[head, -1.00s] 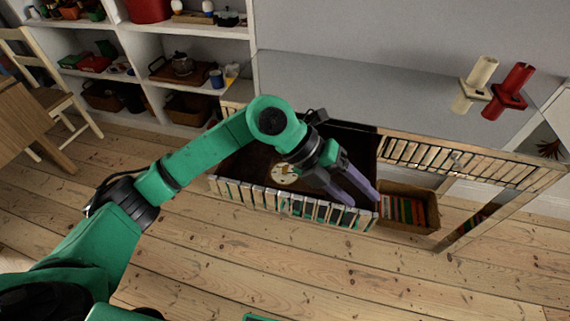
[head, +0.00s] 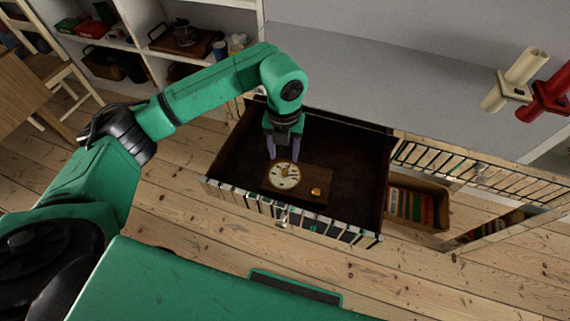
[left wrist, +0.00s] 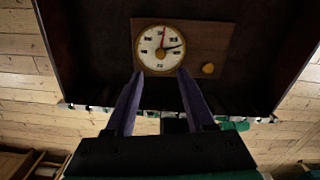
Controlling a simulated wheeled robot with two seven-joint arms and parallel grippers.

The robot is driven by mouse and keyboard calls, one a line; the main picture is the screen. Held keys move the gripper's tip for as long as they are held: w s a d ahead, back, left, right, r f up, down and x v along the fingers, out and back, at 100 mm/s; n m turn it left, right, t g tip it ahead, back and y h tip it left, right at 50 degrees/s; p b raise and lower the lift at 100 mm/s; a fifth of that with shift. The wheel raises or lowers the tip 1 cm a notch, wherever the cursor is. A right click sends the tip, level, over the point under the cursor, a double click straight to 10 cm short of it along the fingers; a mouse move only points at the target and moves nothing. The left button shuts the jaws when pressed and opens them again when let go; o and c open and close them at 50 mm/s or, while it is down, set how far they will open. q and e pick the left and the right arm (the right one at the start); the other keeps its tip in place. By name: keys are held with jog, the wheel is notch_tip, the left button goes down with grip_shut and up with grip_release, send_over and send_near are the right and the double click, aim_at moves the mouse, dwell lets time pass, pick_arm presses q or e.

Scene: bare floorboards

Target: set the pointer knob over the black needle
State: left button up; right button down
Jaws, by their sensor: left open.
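A round white dial (head: 284,175) sits on a brown board (head: 315,177) inside the open drawer (head: 345,150). In the left wrist view the dial (left wrist: 148,40) has a red needle (left wrist: 163,36) pointing up and a black needle (left wrist: 175,46) pointing right and slightly up. A brass knob (left wrist: 160,53) is at the dial's centre, and a second brass knob (left wrist: 208,69) stands apart on the board. I cannot tell which is the pointer knob. My left gripper (head: 284,153) is open and empty at the dial, its fingertips either side of the centre line. My right gripper is out of view.
A box of books (head: 412,207) lies to the right. Shelves are behind left.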

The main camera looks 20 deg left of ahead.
aim_at(284, 170)
pick_arm(q)
jog(key=f, duration=0.8)
jog(key=shift+w, duration=0.2)
jog(key=shift+f, duration=0.35)
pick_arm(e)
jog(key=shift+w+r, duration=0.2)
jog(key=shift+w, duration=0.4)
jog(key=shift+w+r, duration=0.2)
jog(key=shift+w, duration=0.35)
pick_arm(q)
jog(key=shift+c, duration=0.3)
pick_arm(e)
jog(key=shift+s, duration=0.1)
pick_arm(q)
grip_shut()
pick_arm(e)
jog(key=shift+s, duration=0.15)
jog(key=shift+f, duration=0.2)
